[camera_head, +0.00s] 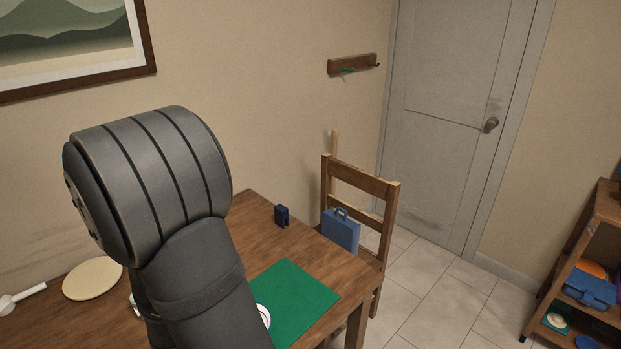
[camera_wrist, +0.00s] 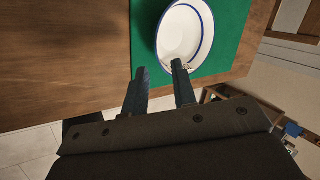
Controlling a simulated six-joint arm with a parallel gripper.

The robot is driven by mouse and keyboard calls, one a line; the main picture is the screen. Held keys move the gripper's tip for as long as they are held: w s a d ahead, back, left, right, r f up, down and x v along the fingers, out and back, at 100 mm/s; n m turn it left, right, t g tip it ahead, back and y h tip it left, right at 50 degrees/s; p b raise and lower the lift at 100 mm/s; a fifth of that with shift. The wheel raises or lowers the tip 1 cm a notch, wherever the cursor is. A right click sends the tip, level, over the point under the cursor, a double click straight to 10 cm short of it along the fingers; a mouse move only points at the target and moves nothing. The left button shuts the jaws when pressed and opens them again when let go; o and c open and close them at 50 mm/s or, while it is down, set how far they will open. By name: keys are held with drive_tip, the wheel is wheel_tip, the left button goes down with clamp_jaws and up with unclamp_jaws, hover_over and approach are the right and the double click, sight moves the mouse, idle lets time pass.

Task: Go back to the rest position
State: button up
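My gripper (camera_wrist: 159,68) shows in the wrist view with its two dark fingers apart and nothing between them. One fingertip overlaps the near rim of a white bowl with a blue rim (camera_wrist: 184,30) in the picture; I cannot tell whether they touch. The bowl rests on a green mat (camera_wrist: 232,38) on the wooden table (camera_wrist: 60,50). In the head view my arm hides most of the bowl (camera_head: 264,314) and all of my gripper. The green mat (camera_head: 298,288) lies near the table's right end.
A dark blue object (camera_head: 282,215) stands on the table's back edge. A cream round board (camera_head: 92,279) and a white-handled item (camera_head: 22,298) lie at left. A wooden chair (camera_head: 362,180) with a blue case (camera_head: 341,231) stands at the table's end. A shelf (camera_head: 606,205) is at right.

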drive_tip(key=x, duration=0.7)
drive_tip(key=shift+w+d+f, duration=0.1)
drive_tip(key=shift+w+f, duration=0.05)
drive_tip(key=shift+f, duration=0.05)
drive_tip(key=shift+r, duration=1.4)
